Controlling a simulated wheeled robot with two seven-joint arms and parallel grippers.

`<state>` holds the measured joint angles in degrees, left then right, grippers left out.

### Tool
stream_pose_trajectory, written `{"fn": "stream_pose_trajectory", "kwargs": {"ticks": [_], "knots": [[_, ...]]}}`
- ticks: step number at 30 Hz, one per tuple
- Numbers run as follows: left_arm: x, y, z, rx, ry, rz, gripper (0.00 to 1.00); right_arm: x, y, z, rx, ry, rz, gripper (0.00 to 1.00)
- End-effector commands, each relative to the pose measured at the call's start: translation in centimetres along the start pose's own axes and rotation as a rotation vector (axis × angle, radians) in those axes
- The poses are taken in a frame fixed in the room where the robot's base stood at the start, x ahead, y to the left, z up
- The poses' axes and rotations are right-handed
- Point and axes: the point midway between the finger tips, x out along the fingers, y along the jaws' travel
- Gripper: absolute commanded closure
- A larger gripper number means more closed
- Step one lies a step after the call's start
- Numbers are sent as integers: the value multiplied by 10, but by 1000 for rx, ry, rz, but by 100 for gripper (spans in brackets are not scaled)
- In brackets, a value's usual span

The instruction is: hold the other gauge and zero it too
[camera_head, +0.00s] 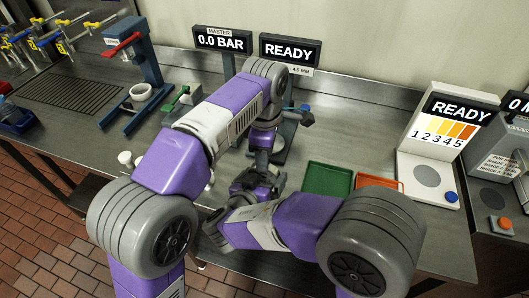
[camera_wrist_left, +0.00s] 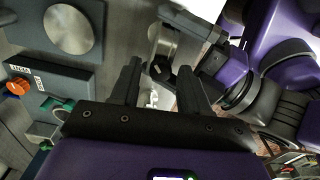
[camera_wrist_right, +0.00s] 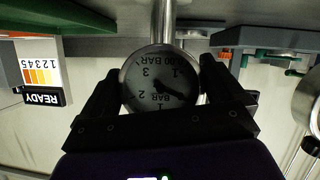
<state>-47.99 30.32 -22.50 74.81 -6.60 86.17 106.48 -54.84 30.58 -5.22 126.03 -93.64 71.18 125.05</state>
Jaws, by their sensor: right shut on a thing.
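In the right wrist view my right gripper (camera_wrist_right: 158,68) is shut on a round gauge (camera_wrist_right: 150,88), with one finger at each side of its case. The gauge has a pale dial, seen upside down, with a dark needle. A metal stem joins it at the top of the picture. My left gripper (camera_wrist_left: 160,72) is open, with a small white part (camera_wrist_left: 152,98) showing between and beyond its fingers. A round metal part (camera_wrist_left: 163,42) lies just past its fingertips; I cannot tell if this is the gauge. In the head view my arms hide much of the gauge area.
In the head view, the master display (camera_head: 221,40) reads 0.0 BAR and the display beside it (camera_head: 290,51) reads READY. A green tray (camera_head: 328,180) and an orange tray (camera_head: 380,183) lie right of my grippers. A blue press with a red lever (camera_head: 150,70) stands left.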

Motion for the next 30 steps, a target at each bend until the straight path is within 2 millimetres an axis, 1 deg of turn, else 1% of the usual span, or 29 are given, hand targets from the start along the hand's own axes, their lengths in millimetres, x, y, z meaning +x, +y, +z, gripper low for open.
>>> {"fn": "stream_pose_trajectory", "kwargs": {"ticks": [9,14,17,24,30], "knots": [[0,0,0,1,0,-1,47,0,0,1,-1,-2,0,48],[-10,0,0,1,0,1,47,0,0,1,-1,-2,0,48],[-24,1,0,1,-1,3,47,0,0,1,-1,-2,0,48],[-64,1,1,1,-1,3,47,0,0,1,-1,-2,0,48],[-90,1,0,0,0,2,47,0,0,1,-1,-2,0,48]]}}
